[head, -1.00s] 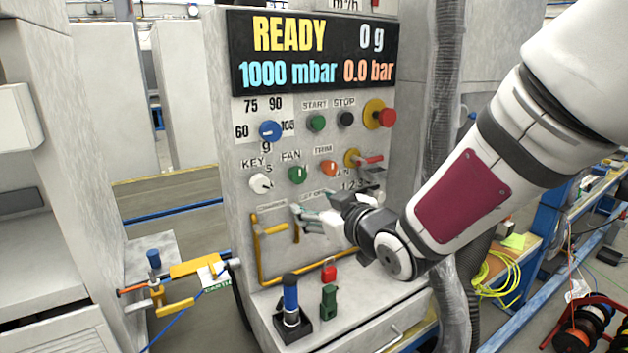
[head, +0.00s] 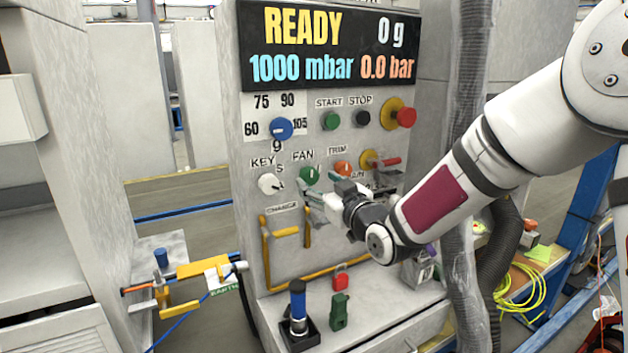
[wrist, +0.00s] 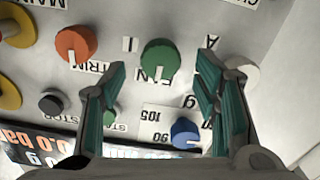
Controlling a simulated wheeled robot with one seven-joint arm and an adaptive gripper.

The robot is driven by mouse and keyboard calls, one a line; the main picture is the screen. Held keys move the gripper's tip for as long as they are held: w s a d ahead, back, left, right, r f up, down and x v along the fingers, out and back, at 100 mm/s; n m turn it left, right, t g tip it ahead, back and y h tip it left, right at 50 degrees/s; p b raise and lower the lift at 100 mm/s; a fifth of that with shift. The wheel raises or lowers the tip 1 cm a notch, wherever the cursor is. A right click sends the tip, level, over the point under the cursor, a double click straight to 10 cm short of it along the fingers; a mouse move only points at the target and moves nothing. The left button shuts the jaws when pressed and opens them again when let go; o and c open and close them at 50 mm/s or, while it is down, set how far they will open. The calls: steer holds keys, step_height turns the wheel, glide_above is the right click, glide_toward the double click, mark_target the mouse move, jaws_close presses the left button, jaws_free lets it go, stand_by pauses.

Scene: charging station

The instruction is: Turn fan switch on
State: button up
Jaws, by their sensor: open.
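The fan switch (head: 309,174) is a green round knob on the grey panel, above the FAN label in the wrist view and below it in the head view. In the wrist view the knob (wrist: 160,57) shows a pale pointer mark. My gripper (head: 316,188) is just below and right of the knob in the head view, with its fingers toward the panel. In the wrist view my open gripper (wrist: 160,66) has one teal-padded finger on each side of the knob. I see gaps on both sides. Whether the tips reach the knob's depth is unclear.
The white key switch (head: 269,183) is left of the fan knob and the orange trim knob (head: 343,168) right of it. A green start button (head: 331,120), black stop button (head: 362,118) and blue dial (head: 281,129) are above. A yellow handle (head: 266,250) is below.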

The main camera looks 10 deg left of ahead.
mark_target(312, 178)
steer(key=shift+x, duration=1.8)
steer(key=c, duration=1.1)
steer(key=shift+c, duration=0.2)
